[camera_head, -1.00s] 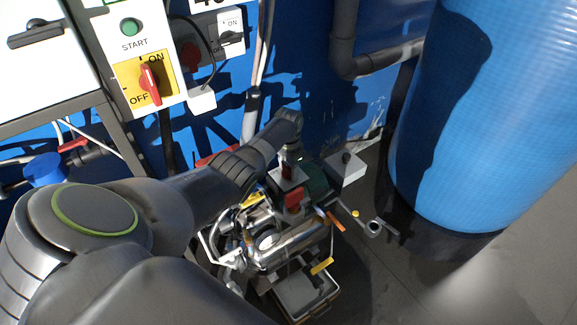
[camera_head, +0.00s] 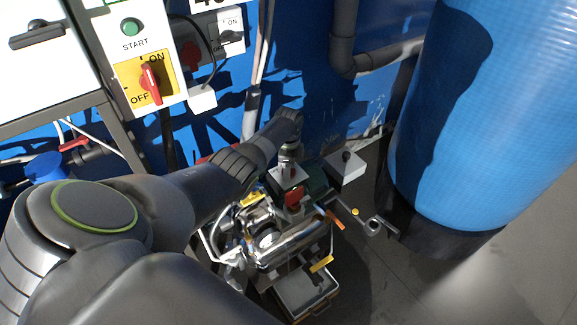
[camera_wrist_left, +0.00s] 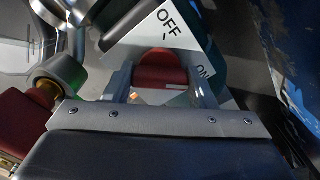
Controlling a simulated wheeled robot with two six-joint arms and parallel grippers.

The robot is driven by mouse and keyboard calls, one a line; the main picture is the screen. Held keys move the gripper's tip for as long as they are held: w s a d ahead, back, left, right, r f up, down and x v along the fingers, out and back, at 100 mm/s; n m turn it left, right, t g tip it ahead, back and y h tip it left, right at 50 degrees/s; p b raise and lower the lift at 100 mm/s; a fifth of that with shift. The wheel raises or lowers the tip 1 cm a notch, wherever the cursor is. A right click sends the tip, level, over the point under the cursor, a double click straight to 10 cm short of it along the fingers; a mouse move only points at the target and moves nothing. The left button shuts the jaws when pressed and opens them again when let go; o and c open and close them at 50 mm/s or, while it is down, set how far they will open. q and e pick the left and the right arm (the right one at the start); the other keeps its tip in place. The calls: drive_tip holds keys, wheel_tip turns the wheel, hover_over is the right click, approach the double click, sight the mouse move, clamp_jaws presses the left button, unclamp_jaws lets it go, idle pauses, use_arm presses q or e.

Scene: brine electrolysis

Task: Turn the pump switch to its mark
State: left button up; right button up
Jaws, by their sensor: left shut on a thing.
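The pump switch (camera_head: 280,176) is a small white box low on the pump unit, under my left gripper in the head view. In the left wrist view its white face (camera_wrist_left: 187,48) carries the words OFF and ON, with a dark tick beside OFF. Its red knob (camera_wrist_left: 160,66) sits between the two fingers of my left gripper (camera_wrist_left: 161,82), which is shut on it. In the head view the left gripper (camera_head: 288,160) reaches down to the box and hides part of the knob. The knob's exact angle against the marks is hard to tell. My right gripper is not in view.
The pump unit (camera_head: 290,243) has shiny metal parts and a red piece (camera_head: 293,199) close beside the switch. A grey box (camera_head: 345,168) stands to its right, then a large blue tank (camera_head: 490,110). A START panel with a red ON/OFF switch (camera_head: 150,83) is upper left.

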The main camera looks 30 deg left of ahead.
use_arm(q)
drive_tip(key=shift+m, duration=0.4)
drive_tip(key=o, duration=1)
drive_tip(key=shift+r, duration=0.1)
drive_tip(key=shift+r, duration=0.3)
wheel_tip(320, 180, up, 6)
drive_tip(key=shift+f+p, duration=0.2)
drive_tip(key=shift+p, duration=0.75)
wheel_tip(320, 180, up, 11)
drive_tip(key=shift+r, duration=0.1)
